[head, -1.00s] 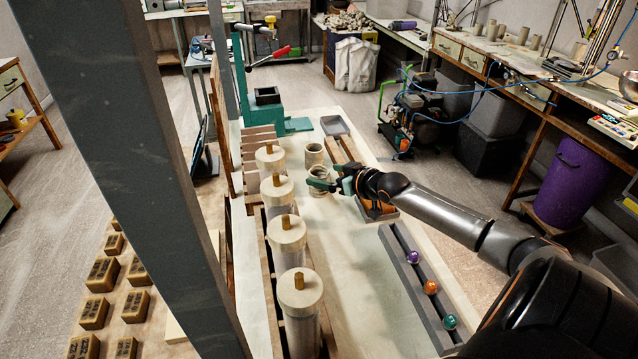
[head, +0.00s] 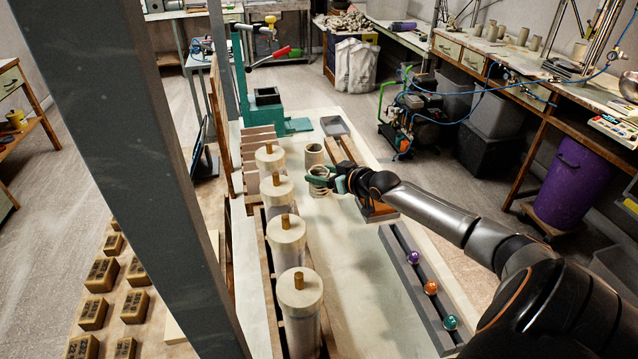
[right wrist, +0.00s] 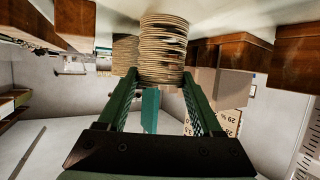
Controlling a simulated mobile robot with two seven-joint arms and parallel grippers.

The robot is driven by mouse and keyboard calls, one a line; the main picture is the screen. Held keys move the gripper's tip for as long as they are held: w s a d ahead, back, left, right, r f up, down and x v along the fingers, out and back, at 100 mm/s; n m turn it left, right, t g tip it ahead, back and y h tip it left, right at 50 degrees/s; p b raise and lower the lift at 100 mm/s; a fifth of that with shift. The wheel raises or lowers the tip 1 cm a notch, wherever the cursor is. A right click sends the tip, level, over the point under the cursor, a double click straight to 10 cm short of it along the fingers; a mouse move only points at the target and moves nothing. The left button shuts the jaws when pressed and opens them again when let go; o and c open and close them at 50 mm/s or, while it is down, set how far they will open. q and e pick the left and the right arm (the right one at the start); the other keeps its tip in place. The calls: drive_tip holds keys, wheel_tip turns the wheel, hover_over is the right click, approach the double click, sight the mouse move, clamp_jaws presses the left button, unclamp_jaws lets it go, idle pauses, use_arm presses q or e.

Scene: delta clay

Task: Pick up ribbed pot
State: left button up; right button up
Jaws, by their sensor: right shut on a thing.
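The ribbed pot (head: 319,191) is a small, pale, ringed cylinder over the middle of the light table, in the head view. My right gripper (head: 322,179) has its green fingers shut on it from the right side. In the right wrist view the tan ribbed pot (right wrist: 163,45) sits between the fingertips of the right gripper (right wrist: 160,78), and its stacked rings show clearly. The picture there looks upside down. I cannot tell whether the pot touches the table. My left gripper is not in view.
Another pot (head: 314,154) stands just behind. A row of capped pale cylinders (head: 287,240) is close on the left. A dark rail with coloured balls (head: 431,287) lies at right. A grey tray (head: 334,125) is farther back. The table's middle front is clear.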

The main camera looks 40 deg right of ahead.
drive_tip(key=c, duration=0.7)
drive_tip(key=shift+r, duration=0.1)
